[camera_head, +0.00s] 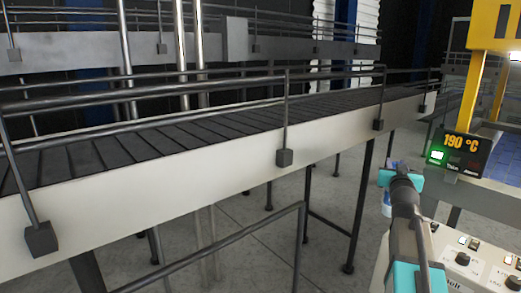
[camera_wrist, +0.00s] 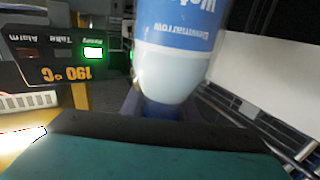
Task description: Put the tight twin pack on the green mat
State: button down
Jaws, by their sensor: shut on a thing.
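A pale bottle (camera_wrist: 175,60) with a blue label fills the top middle of the wrist view, its lettering upside down in the picture. My gripper (camera_wrist: 150,108) is shut on it. Only one bottle shows clearly, so I cannot tell whether it belongs to a twin pack. In the head view my gripper (camera_head: 390,190) is at the right, beyond the conveyor's near side, and a small blue and white part of the bottle (camera_head: 387,205) shows below it. I see no green mat in either view.
A long conveyor (camera_head: 190,140) with rails crosses the head view and is empty. A control panel (camera_head: 475,260) with knobs stands at the lower right, close to my arm. A display (camera_head: 460,152) reading 190 °C hangs by a yellow frame (camera_head: 472,90).

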jog(key=a+f+n+y, duration=0.2)
jog(key=a+y, duration=0.1)
jog(key=a, duration=1.2)
jog(key=a+f+n+t+y, duration=0.1)
jog(key=a+f+n+y, duration=0.1)
jog(key=a, duration=1.4)
jog(key=shift+w+y, duration=0.2)
jog(key=shift+y, duration=0.7)
jog(key=shift+s, duration=0.15)
